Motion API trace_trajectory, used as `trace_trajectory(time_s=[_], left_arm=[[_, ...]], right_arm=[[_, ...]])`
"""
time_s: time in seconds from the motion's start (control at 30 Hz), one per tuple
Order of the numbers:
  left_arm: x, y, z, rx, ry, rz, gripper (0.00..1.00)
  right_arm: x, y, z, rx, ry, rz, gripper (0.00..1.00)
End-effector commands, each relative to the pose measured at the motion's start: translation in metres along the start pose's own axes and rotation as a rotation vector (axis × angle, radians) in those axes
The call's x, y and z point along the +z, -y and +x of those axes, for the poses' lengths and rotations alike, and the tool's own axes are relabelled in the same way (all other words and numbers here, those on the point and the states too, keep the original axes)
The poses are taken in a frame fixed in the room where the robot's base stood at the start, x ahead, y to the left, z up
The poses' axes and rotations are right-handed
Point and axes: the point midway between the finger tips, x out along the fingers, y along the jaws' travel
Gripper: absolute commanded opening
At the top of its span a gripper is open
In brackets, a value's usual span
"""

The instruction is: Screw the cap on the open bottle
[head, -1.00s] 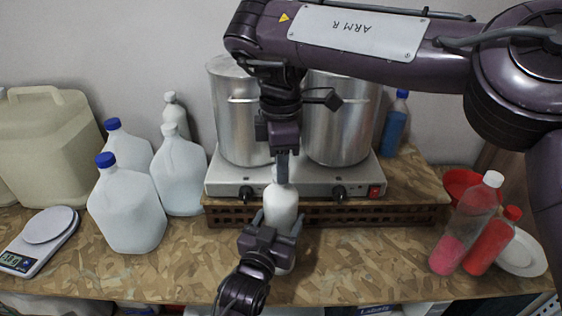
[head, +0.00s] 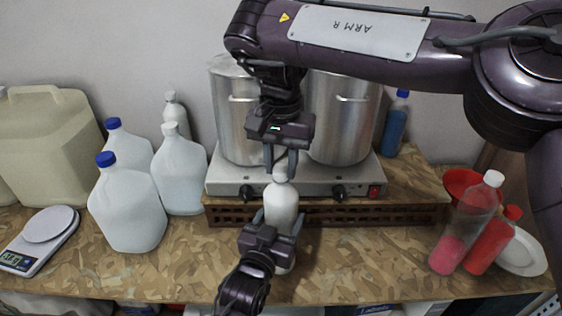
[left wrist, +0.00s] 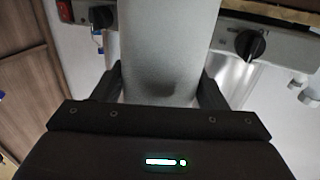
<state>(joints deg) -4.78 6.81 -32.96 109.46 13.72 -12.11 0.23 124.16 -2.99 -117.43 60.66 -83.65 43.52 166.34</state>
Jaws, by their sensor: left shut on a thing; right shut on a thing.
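A white bottle (head: 281,208) stands upright near the front middle of the table, in front of the stove. My left gripper (head: 280,222) is shut on its body from the front. In the left wrist view the bottle's pale body (left wrist: 168,60) fills the space between the left fingers (left wrist: 160,90). My right gripper (head: 281,172) comes from above and is shut on the white cap (head: 280,174) at the bottle's top. Its two fingers sit on either side of the cap. The thread under the cap is hidden.
A two-burner stove (head: 235,180) with two steel pots stands right behind the bottle. Several white jugs (head: 128,208) and a scale (head: 40,240) are at the left. A pink bottle (head: 455,240) and a red bottle (head: 492,245) stand at the right. The table between is clear.

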Motion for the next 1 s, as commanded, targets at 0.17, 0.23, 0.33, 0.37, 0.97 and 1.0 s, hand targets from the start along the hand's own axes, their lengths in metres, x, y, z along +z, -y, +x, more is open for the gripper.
trace_trajectory(time_s=[0.17,0.23,0.33,0.37,0.97,1.0], left_arm=[[0.001,0.0,0.0,0.0,0.002,0.0,0.02],[0.001,0.0,0.0,0.0,0.002,0.0,0.02],[0.001,0.0,0.0,0.0,0.002,0.0,0.02],[0.001,0.0,0.0,0.0,0.002,0.0,0.02],[0.001,0.0,0.0,0.0,0.002,0.0,0.02],[0.001,0.0,0.0,0.0,0.002,0.0,0.02]], right_arm=[[0.0,0.0,0.0,-0.001,-0.001,0.035,0.09],[0.0,0.0,0.0,-0.001,-0.001,0.034,0.09],[0.0,0.0,0.0,-0.001,-0.001,0.033,0.09],[0.0,0.0,0.0,-0.001,-0.001,0.033,0.32],[-0.001,0.0,-0.022,0.001,-0.007,0.031,0.51],[-0.001,0.0,-0.028,0.0,-0.006,0.032,0.51]])
